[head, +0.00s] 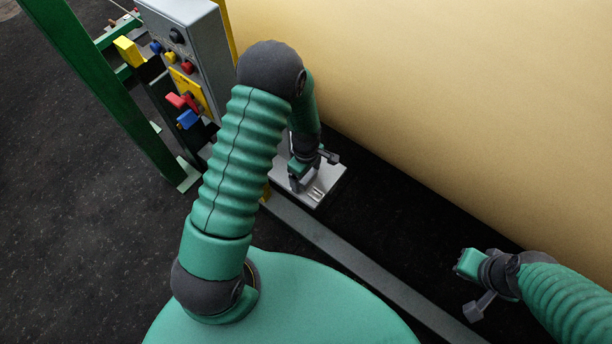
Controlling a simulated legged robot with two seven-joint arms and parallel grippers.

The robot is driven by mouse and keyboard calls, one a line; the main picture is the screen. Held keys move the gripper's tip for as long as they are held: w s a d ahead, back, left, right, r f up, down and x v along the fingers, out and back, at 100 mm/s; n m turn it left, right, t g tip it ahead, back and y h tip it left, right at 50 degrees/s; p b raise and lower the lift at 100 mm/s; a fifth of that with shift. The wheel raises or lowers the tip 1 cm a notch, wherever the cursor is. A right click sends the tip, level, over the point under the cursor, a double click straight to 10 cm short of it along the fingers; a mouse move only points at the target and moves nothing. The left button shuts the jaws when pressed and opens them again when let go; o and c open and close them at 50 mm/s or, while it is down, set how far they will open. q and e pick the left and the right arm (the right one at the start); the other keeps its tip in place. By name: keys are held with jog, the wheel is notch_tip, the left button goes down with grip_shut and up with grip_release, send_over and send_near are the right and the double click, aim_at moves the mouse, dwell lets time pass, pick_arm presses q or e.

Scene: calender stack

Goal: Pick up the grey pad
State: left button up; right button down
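A light grey flat plate (328,183) with short dark slots lies low beside the tan wall, below the control box; it is the only thing in view that looks like the grey pad. My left gripper (304,185) points down directly over it. Its two grey fingers look spread apart, with the plate below them. Whether the fingertips touch it I cannot tell, and my arm and gripper hide part of its left and back.
A grey control box (190,50) with coloured knobs and red, blue and yellow parts stands at upper left beside a green frame (95,90). A large tan surface (450,100) fills the upper right. A grey strip (370,266) runs along the dark floor, which is open at left.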

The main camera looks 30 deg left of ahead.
pick_arm(q)
jog(key=c, duration=1.3)
jog(key=shift+r, duration=0.1)
jog(key=shift+w+r+b, duration=0.1)
jog(key=shift+r+b, duration=0.2)
jog(key=shift+r, duration=0.25)
notch_tip(320, 180, up, 2)
jog(key=shift+r+b, duration=0.15)
jog(key=shift+b, duration=0.25)
jog(key=s+a+b, duration=0.1)
jog(key=s+a, duration=0.1)
jog(key=s, duration=0.2)
jog(key=s+a+r+b, duration=0.1)
jog(key=s+a, duration=0.2)
jog(key=s, duration=0.2)
jog(key=s+a+b, duration=0.1)
jog(key=s+a, duration=0.1)
jog(key=s, duration=0.3)
jog(key=shift+s+a+r, duration=0.1)
jog(key=shift+a+r, duration=0.1)
jog(key=shift+a, duration=0.15)
